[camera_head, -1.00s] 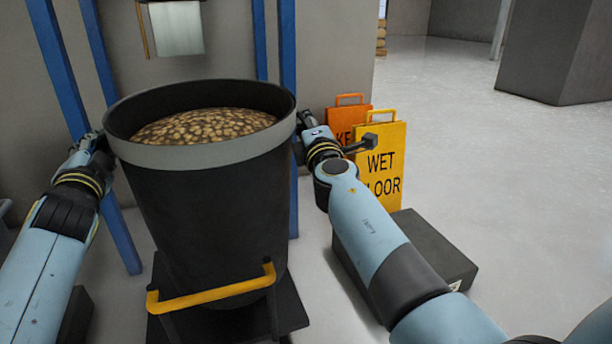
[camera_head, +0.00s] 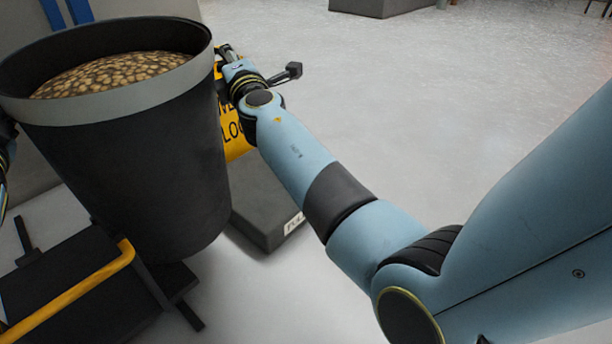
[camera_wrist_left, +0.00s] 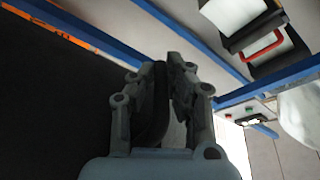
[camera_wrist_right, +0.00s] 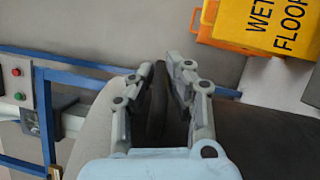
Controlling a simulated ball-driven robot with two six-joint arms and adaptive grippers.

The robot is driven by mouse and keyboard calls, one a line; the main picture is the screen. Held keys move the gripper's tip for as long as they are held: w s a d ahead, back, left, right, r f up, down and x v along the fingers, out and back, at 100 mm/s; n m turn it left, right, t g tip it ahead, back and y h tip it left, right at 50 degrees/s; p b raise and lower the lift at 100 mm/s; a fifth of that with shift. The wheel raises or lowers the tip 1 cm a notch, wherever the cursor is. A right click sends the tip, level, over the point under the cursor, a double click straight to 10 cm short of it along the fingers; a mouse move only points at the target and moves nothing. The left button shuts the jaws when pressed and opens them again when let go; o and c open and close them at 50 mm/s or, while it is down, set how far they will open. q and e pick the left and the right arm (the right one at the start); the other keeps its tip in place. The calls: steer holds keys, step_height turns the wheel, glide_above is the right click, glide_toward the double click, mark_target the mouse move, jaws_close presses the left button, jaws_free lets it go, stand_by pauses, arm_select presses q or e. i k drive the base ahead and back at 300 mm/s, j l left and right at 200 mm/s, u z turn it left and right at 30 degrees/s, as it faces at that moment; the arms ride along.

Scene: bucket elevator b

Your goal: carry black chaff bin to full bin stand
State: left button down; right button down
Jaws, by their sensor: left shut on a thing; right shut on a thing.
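The black chaff bin (camera_head: 130,165), with a grey band below its rim, is full of brown pellet-like chaff (camera_head: 120,72). It hangs upright between my arms, right of the yellow-handled stand. My right gripper (camera_head: 222,58) is shut on the rim's right side, and its fingers pinch the rim in the right wrist view (camera_wrist_right: 160,85). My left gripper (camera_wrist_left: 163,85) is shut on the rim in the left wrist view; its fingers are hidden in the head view. The full bin stand, a low dark grey block (camera_head: 262,205) with a partly hidden label, is right of and behind the bin.
The black stand with a yellow handle (camera_head: 70,300) is at the lower left. Blue frame posts (camera_head: 68,12) are at the upper left. Open floor lies right.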

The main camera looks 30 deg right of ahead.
mark_target(269, 178)
steer(key=i+z, duration=0.15)
steer(key=z, duration=0.35)
steer(key=i+j+z, duration=0.1)
steer(key=z, duration=0.4)
steer(key=i+j, duration=0.35)
steer(key=j, duration=0.2)
